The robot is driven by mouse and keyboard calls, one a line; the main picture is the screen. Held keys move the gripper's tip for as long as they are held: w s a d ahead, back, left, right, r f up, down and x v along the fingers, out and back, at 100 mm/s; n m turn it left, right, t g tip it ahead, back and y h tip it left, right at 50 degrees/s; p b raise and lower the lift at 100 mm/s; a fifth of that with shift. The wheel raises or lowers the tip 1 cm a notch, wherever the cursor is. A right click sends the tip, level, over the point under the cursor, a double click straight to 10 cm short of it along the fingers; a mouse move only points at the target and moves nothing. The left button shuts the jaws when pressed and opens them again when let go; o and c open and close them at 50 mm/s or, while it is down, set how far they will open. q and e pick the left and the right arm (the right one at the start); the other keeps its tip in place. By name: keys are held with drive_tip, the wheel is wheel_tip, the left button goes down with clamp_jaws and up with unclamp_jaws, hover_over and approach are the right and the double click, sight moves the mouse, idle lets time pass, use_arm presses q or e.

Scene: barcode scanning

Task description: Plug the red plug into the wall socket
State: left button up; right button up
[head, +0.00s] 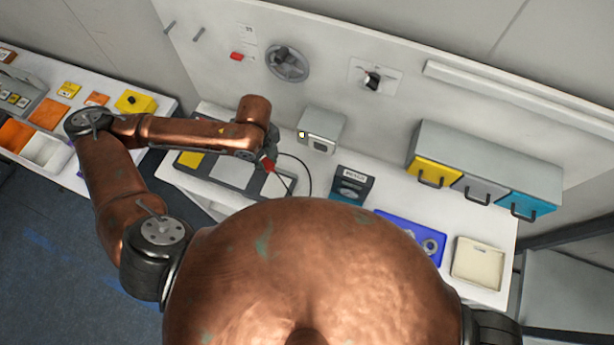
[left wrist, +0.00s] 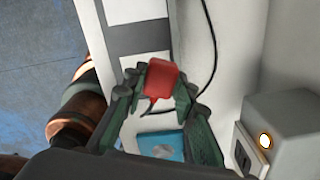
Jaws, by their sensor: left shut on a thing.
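The red plug (head: 267,165) is held in my left gripper (head: 270,158) above the white bench. In the left wrist view the plug (left wrist: 161,79) sits between the fingertips of the gripper (left wrist: 163,92), which is shut on it. The plug's prongs are not clear. A black cable (head: 309,178) loops beside it. The wall socket is on the front of a grey box (head: 322,125) by the back panel, to the right of the gripper. In the left wrist view its dark slots (left wrist: 243,156) are at the lower right, apart from the plug. My right gripper is not in view.
A yellow-white lamp (left wrist: 266,141) glows on the box. A dark device (head: 352,185), a blue tray (head: 398,229) and a cream bin (head: 478,263) stand on the bench. Drawers (head: 478,184) are at the right. The panel carries a valve wheel (head: 288,63) and a knob (head: 373,79).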

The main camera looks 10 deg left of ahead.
use_arm(q)
drive_tip(key=n+b, duration=0.1)
drive_tip(key=n, duration=0.1)
drive_tip(key=w+n, duration=0.1)
drive_tip(key=n, duration=0.2)
drive_tip(key=f+n+b, duration=0.1)
drive_tip(key=n, duration=0.1)
drive_tip(key=shift+w+d+n+b, duration=0.2)
drive_tip(key=shift+w+n+b, duration=0.1)
drive_tip(key=shift+w, duration=0.1)
drive_tip(key=n+b, duration=0.1)
drive_tip(key=n, duration=0.2)
drive_tip(key=w+n+b, duration=0.1)
drive_tip(key=n, duration=0.2)
drive_tip(key=n+b, duration=0.1)
drive_tip(key=n, duration=0.2)
drive_tip(key=shift+w+d+f, duration=0.15)
drive_tip(key=shift+w+d, duration=0.1)
drive_tip(key=shift+w, duration=0.05)
drive_tip(key=n, duration=0.2)
drive_tip(key=n+b, duration=0.1)
drive_tip(key=n, duration=0.2)
drive_tip(key=w+n+b, duration=0.1)
drive_tip(key=n, duration=0.1)
drive_tip(key=shift+d+n, duration=0.15)
drive_tip(key=shift+n, duration=0.15)
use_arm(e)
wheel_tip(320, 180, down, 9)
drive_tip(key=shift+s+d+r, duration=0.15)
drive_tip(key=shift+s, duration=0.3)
